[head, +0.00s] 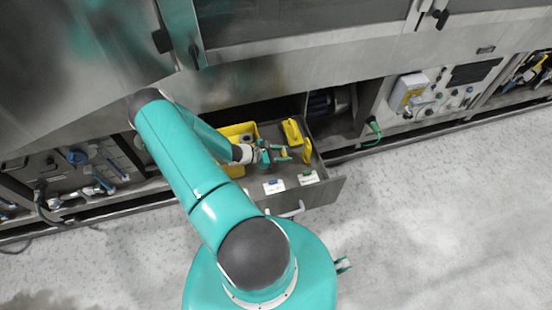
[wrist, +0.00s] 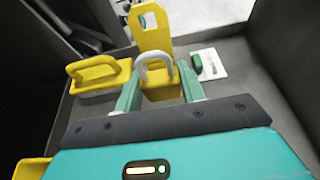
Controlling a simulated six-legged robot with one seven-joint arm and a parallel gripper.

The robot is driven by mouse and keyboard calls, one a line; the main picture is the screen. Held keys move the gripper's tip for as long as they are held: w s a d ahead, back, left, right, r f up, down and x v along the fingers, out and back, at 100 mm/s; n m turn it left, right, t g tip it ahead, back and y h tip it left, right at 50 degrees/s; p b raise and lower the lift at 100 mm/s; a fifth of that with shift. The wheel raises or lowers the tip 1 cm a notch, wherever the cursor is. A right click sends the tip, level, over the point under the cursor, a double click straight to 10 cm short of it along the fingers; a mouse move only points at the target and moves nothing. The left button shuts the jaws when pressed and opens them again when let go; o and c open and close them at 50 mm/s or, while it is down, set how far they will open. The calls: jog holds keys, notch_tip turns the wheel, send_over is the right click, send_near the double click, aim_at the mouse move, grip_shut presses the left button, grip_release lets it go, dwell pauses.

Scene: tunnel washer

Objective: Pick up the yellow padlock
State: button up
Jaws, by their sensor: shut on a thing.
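The yellow padlock (wrist: 162,93) is between the two green fingers of my gripper (wrist: 161,76) in the wrist view. Its grey curved shackle shows above its yellow body, and the fingers are shut on it from both sides. In the head view my gripper (head: 281,154) is over the open grey drawer (head: 325,190), with a small bit of yellow at its fingertips. Whether the padlock still touches the drawer floor I cannot tell.
A yellow handled block (wrist: 98,75) lies left of the padlock. A yellow upright plate with holes (wrist: 151,28) stands just beyond it. A white card with a green piece (wrist: 209,65) lies to the right. A yellow bin (head: 237,131) sits at the drawer's left.

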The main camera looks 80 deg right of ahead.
jog(key=s+r, duration=0.6)
jog(key=s, duration=0.5)
jog(key=shift+s+r, duration=0.15)
jog(key=shift+r, duration=0.25)
